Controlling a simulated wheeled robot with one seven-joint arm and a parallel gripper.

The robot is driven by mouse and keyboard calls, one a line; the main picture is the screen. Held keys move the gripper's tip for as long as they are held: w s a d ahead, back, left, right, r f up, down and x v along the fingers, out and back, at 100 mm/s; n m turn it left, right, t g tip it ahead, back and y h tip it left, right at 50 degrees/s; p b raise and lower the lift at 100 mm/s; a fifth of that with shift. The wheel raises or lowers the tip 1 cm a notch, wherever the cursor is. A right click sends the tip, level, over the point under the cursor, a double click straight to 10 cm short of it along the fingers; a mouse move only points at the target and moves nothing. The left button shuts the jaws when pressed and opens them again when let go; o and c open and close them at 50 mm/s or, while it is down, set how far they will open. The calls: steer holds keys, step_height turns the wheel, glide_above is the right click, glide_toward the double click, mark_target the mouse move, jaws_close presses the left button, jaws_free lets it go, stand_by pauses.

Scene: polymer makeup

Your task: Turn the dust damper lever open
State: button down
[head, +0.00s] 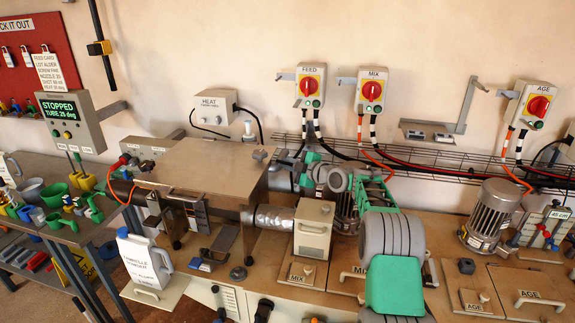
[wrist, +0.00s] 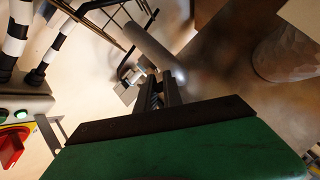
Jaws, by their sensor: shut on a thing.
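In the wrist view, my gripper (wrist: 160,88) has its two dark fingers close together at the end of a green and black body. They are shut on a small part by a grey rod (wrist: 150,45), which appears to be the dust damper lever. The rod slants from upper left down to the fingertips. The fingers hide the gripped part, so the exact hold is unclear. In the head view, my arm reaches over the bench toward the wall behind the steel-topped machine. My fingers and the lever cannot be made out there.
The FEED switch (head: 309,86) and MIX switch (head: 370,90) hang on the wall above a wire cable tray (head: 440,150). A steel-topped machine (head: 205,165) and a silver duct (head: 272,218) stand left of my arm. A motor (head: 490,210) stands to the right.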

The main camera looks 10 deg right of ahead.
steer(key=shift+f+b, duration=0.15)
steer(key=shift+b, duration=0.2)
steer(key=b, duration=0.2)
steer(key=m+h+b, duration=0.1)
steer(key=b, duration=0.1)
steer(key=shift+s+a+f+t, duration=0.2)
steer(key=shift+f+t, duration=0.1)
steer(key=shift+t, duration=0.1)
steer(key=shift+s+a+r+m+t+h+b, duration=0.1)
steer(key=shift+s+a+m+t+h+b, duration=0.15)
steer(key=shift+m+h+b, duration=1.1)
steer(key=shift+s+a+r+m+t+h+b, duration=0.15)
steer(key=shift+a+m+t+h+b, duration=0.4)
steer(key=shift+h+b, duration=1.4)
steer(key=shift+s+a+r+m+t+h+b, duration=0.15)
steer(key=shift+m+h+b, duration=0.9)
steer(key=shift+b, duration=1.25)
steer(key=shift+m, duration=0.25)
steer(key=c, duration=1.5)
jaws_free()
steer(key=shift+d, duration=0.1)
